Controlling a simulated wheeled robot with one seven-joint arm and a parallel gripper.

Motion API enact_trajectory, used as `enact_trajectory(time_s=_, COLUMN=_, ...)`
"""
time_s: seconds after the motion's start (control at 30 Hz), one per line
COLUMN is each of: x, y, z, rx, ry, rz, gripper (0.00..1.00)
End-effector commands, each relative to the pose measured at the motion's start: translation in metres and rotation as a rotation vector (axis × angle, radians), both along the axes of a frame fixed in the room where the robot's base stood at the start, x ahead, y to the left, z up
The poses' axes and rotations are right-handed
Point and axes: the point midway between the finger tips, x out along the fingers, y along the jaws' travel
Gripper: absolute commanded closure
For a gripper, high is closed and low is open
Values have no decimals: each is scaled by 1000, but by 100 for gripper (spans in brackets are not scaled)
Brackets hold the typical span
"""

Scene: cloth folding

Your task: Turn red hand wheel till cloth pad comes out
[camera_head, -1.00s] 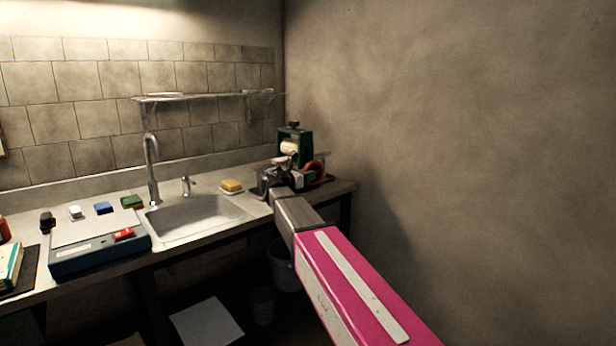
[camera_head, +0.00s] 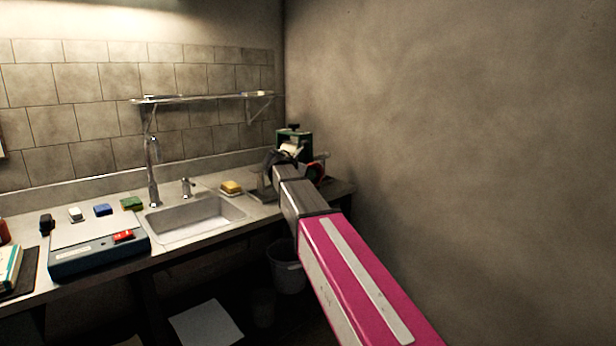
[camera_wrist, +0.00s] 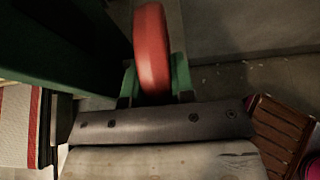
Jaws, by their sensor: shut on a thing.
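The red hand wheel (camera_wrist: 152,50) stands edge-on at the top middle of the wrist view. My gripper (camera_wrist: 155,85) is shut on it, with a green finger on either side of its rim. In the head view, a bit of the wheel's red (camera_head: 321,166) shows to the right of my arm. The green machine (camera_head: 299,133) with a pale roller stands at the right end of the counter; its dark green side (camera_wrist: 60,50) fills the left of the wrist view. My gripper hides much of the machine in the head view. I see no cloth pad clearly.
A blue-grey box (camera_head: 100,255) is further left. The wall (camera_head: 450,150) stands close on the right. A slatted brown rack (camera_wrist: 275,135) shows at the wrist view's right.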

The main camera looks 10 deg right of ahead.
Motion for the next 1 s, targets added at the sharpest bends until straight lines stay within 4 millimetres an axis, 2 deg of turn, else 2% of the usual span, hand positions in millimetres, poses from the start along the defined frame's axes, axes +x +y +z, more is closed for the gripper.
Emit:
enact_trajectory(time_s=0.67, x=1, y=-1, z=2, rx=63, ry=42, rz=1, gripper=100)
enact_trajectory(time_s=0.7, x=1, y=-1, z=2, rx=63, ry=42, rz=0, gripper=67)
enact_trajectory(time_s=1.0, x=0, y=0, z=2, rx=62, ry=42, rz=0, gripper=66)
